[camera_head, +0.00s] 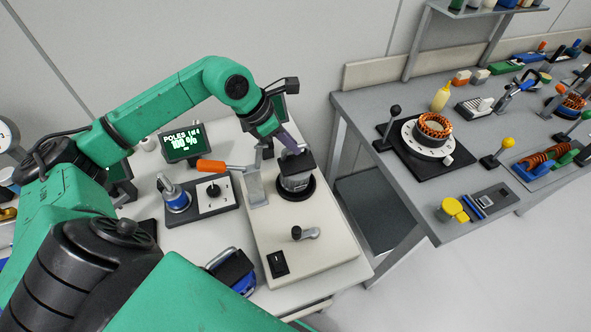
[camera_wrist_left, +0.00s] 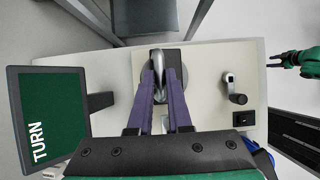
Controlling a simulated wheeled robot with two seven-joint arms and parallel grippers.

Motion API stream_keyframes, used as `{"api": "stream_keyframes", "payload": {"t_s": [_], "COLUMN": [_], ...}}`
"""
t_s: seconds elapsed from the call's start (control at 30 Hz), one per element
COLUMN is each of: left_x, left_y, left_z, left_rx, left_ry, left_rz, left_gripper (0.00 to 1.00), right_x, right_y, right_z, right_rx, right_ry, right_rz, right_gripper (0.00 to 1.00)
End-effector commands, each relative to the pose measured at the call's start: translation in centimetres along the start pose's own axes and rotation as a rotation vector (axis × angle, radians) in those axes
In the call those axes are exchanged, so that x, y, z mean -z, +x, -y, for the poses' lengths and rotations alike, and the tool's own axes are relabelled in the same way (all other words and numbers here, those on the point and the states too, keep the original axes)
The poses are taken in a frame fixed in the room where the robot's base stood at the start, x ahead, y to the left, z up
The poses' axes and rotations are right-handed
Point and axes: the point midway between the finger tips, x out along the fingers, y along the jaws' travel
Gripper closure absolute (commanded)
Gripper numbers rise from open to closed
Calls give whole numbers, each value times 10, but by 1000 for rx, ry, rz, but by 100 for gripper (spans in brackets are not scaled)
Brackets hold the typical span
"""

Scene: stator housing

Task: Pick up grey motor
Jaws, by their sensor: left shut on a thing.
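The grey motor (camera_head: 296,182) stands upright in a round black seat on the pale machine base, with a dark part at its top. My left gripper (camera_head: 297,149) reaches down onto it from above. In the left wrist view its two purple fingers (camera_wrist_left: 165,78) are closed on the motor's grey metal top (camera_wrist_left: 158,62). The fingers hide part of the motor, and I cannot tell whether it is clear of its seat. My right gripper (camera_wrist_left: 274,62) shows small at the right of the left wrist view, apart from the motor, its fingers spread and empty.
An orange-handled lever (camera_head: 212,166) on a metal post stands close left of the motor. A small crank (camera_head: 306,233) and a black switch (camera_head: 278,263) are on the same base. A screen (camera_head: 182,145) stands behind. A grey bench (camera_head: 370,105) is to the right, across a gap.

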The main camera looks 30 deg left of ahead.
Motion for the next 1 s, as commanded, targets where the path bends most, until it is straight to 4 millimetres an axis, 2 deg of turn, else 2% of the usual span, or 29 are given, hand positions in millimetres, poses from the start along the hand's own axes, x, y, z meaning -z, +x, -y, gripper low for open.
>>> {"api": "stream_keyframes", "payload": {"t_s": [0.57,0.73,1.0], "left_x": [-7,-21,-60], "left_y": [-8,-33,-101], "left_z": [-1,-1,0], "left_rx": [-4,-6,-4], "left_ry": [1,4,5], "left_rz": [10,14,15], "left_gripper": [100,100,100], "right_x": [0,0,1], "right_y": [2,8,7], "right_z": [1,2,3], "right_rx": [1,3,4], "right_ry": [0,0,1], "right_rz": [-1,-1,-2], "right_gripper": [50,50,50]}}
